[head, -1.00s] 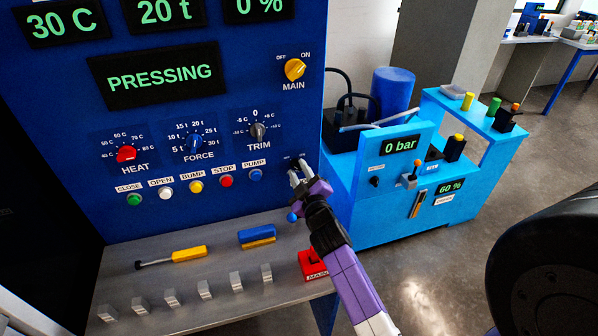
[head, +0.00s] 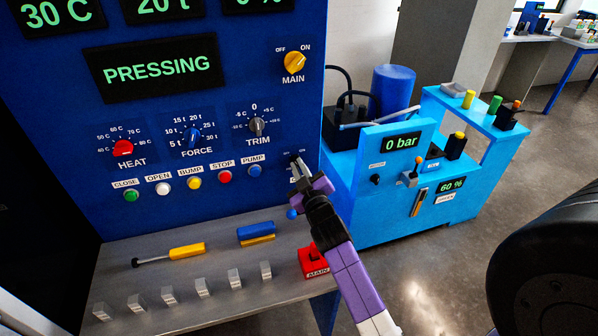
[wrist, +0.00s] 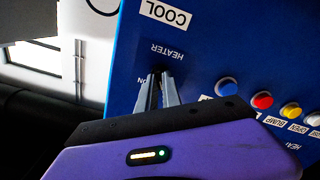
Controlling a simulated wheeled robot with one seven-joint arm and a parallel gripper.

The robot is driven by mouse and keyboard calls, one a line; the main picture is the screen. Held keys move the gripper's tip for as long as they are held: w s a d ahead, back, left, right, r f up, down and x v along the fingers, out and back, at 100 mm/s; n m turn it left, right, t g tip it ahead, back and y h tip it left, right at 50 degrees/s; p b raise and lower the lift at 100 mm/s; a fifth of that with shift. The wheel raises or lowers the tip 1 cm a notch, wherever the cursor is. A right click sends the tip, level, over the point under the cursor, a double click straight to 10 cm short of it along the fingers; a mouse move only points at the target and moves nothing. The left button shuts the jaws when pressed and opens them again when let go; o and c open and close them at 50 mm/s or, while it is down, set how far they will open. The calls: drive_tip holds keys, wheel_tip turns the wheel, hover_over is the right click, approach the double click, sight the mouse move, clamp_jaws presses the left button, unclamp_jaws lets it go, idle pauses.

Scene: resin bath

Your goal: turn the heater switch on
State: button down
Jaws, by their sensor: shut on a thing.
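The heater switch is a small black knob (wrist: 157,70) on the blue panel, beside the upside-down HEATER label in the wrist view. An ON mark shows just left of it there. My gripper (wrist: 158,82) is shut on the knob, one grey finger on each side. In the head view my gripper (head: 297,172) reaches the panel's lower right, right of the blue PUMP button. It hides most of the switch there, and I cannot tell which way the switch points.
The yellow MAIN knob (head: 294,63) is above and the PUMP button (head: 255,171) is close left. A shelf below carries a red MAIN block (head: 313,263), a yellow-handled tool (head: 187,251) and several grey blocks. A light-blue pump unit (head: 392,220) stands to the right.

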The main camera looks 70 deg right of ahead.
drive_tip(key=shift+m+b, duration=5.45)
drive_tip(key=shift+m, duration=2.15)
drive_tip(key=c, duration=1.5)
unclamp_jaws()
drive_tip(key=shift+s, duration=0.1)
